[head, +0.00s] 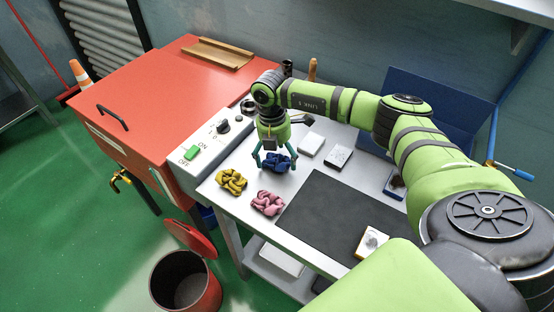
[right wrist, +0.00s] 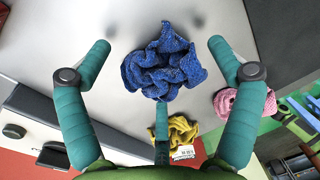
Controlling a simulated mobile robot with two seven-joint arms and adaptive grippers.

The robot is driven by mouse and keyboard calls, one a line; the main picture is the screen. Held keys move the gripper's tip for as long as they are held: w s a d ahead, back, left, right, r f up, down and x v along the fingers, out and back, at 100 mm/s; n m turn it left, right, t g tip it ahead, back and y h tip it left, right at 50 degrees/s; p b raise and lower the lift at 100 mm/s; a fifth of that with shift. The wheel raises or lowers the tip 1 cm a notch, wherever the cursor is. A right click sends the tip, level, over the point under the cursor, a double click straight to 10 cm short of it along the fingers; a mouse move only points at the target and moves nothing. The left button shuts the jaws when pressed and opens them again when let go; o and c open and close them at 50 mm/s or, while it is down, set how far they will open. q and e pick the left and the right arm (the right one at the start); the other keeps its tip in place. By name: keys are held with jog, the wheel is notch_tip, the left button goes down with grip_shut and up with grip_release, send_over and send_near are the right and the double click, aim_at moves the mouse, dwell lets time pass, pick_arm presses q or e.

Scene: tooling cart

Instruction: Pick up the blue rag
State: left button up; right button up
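The blue rag (head: 281,163) is a crumpled cloth on the light top of the cart (head: 225,203). In the right wrist view the rag (right wrist: 163,68) lies between the spread teal fingers. My right gripper (head: 272,162) is right over the rag, pointing down, and is open. In the right wrist view its fingers (right wrist: 160,60) stand to either side of the rag with clear gaps, and a third finger comes up from below near its edge. I cannot tell whether that finger touches it. My left gripper is not in view.
A yellow rag (head: 232,181) and a pink rag (head: 268,203) lie close by on the cart. A dark mat (head: 335,222) and several small white boxes (head: 311,143) are to the right. The grey control panel (head: 205,150) and red cabinet (head: 165,85) stand left.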

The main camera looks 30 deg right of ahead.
aim_at(280, 158)
jog(key=c, duration=0.4)
jog(key=shift+r, duration=0.1)
jog(key=shift+r, duration=0.2)
notch_tip(280, 158, up, 4)
jog(key=shift+s+d+f+b, duration=0.1)
jog(key=shift+f+b, duration=0.1)
jog(key=shift+b, duration=0.8)
jog(key=s+d+r+b, duration=0.1)
jog(key=s+r, duration=0.1)
jog(key=s, duration=0.1)
jog(key=s+d+r+b, duration=0.1)
jog(key=s+r, duration=0.1)
jog(key=s, duration=0.2)
jog(key=s+d+r+b, duration=0.1)
jog(key=s+r, duration=0.2)
jog(key=shift+s+d, duration=0.4)
jog(key=shift+f, duration=0.1)
